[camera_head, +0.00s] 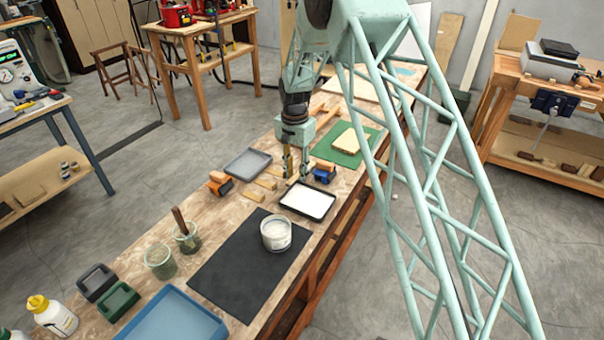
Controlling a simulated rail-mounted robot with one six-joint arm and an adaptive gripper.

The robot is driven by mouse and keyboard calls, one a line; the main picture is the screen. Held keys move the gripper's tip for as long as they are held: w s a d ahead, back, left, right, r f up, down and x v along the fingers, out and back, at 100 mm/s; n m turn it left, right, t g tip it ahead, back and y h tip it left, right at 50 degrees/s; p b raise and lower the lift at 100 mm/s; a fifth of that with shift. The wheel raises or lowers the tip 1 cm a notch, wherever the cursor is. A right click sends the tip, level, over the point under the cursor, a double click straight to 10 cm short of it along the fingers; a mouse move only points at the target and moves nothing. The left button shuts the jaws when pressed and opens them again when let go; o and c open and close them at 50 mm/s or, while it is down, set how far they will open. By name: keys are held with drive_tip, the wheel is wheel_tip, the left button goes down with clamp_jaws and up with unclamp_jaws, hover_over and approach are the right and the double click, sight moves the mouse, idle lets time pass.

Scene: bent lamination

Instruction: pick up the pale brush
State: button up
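I cannot single out the pale brush for certain. Small pale wooden pieces (265,184) lie on the workbench just left of my gripper, too small to identify. A dark-handled tool (179,219) stands tilted in a glass jar (187,240). My gripper (296,177) points down over the bench, just behind a black-rimmed tray (331,208) with a white content. Its two fingers look apart, with nothing clearly held between them. Whether the fingertips touch anything is too small to tell.
A white tub (276,235) stands on a black mat (225,272). A second jar (160,263), a blue tray (175,318), a grey tray (248,163) and orange clamps (219,184) lie along the bench. A green mat (342,156) holds a pale block. The black mat's front is clear.

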sight(296, 176)
drive_tip(key=shift+c, duration=0.4)
drive_tip(key=c, duration=0.5)
drive_tip(key=shift+r, duration=0.2)
drive_tip(key=shift+r+p, duration=0.65)
drive_tip(key=shift+r, duration=4.15)
drive_tip(key=shift+r, duration=0.1)
